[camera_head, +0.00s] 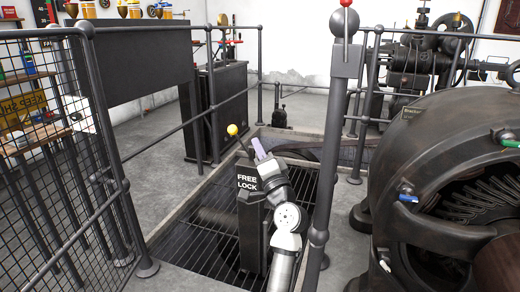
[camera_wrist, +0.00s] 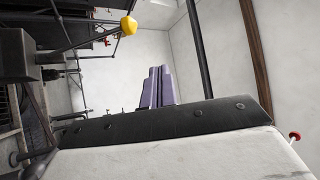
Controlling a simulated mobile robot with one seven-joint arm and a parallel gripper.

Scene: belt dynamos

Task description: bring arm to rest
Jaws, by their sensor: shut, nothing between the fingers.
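My gripper (camera_head: 260,150) shows in the head view at the upper end of my white and grey arm, its pale purple fingers pointing up and to the left. The fingers also show in the wrist view (camera_wrist: 157,88), close together with nothing between them. A lever with a yellow knob (camera_head: 232,130) stands just left of my gripper, on a dark post with a plate (camera_head: 246,180) reading FREE and LOCK. The yellow knob also shows in the wrist view (camera_wrist: 129,25), apart from the fingers. My arm covers part of the post.
Metal railings surround the grated pit (camera_head: 200,232). A railing post with a red ball (camera_head: 345,4) stands close to the right of my arm. A large dark dynamo (camera_head: 430,130) fills the right side. A mesh fence (camera_head: 40,130) stands at the left.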

